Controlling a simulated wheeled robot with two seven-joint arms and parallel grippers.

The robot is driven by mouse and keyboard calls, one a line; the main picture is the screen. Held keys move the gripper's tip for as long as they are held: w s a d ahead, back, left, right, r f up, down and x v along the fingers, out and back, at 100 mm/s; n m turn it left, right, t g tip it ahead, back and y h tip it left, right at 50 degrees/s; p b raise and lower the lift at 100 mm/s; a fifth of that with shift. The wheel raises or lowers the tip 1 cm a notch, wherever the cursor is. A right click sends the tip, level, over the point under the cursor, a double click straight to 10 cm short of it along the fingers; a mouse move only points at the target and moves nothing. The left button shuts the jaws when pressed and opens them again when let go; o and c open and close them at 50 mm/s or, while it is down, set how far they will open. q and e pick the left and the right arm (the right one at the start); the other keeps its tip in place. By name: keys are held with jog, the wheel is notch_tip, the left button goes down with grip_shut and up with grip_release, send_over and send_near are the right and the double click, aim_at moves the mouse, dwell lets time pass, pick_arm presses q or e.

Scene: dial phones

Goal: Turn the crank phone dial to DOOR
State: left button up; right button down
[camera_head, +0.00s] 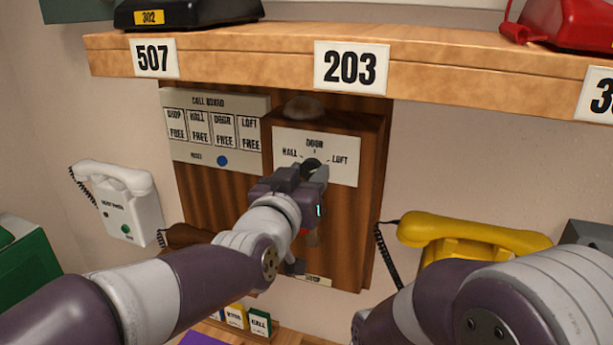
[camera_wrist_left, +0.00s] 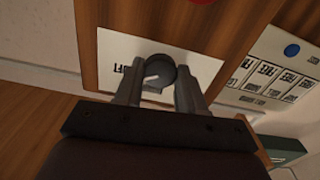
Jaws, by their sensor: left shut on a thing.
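The crank phone (camera_head: 368,200) is a wooden box on the wall panel. Its white dial plate (camera_head: 340,178) reads HALL at left, DOOR at top and LOFT at right. My left gripper (camera_head: 314,178) is shut on the dark round dial knob (camera_head: 312,164), mostly hidden in the head view. In the left wrist view, the two fingers of my left gripper (camera_wrist_left: 163,92) stand on either side of the knob (camera_wrist_left: 160,70). I cannot tell where the knob points. My right arm shows at lower right, but its gripper is out of view.
A call board (camera_head: 215,130) with a blue button is left of the crank phone. A white phone (camera_head: 122,200) hangs at left and a yellow phone (camera_head: 465,238) at right. A wooden shelf (camera_head: 230,58) with number cards juts out above.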

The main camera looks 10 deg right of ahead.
pick_arm(q)
jog(key=shift+f+n+b, duration=0.25)
jog(key=shift+n+b, duration=0.65)
jog(key=shift+b, duration=0.3)
jog(key=n+b, duration=0.2)
jog(key=shift+n, duration=0.3)
jog(key=n+b, duration=0.2)
jog(key=n, duration=0.1)
jog(key=shift+r+n+b, duration=0.15)
jog(key=shift+n+b, duration=0.7)
jog(key=shift+n, duration=1.25)
jog(key=o, duration=1.1)
jog(key=shift+c, duration=0.2)
jog(key=shift+r, duration=0.1)
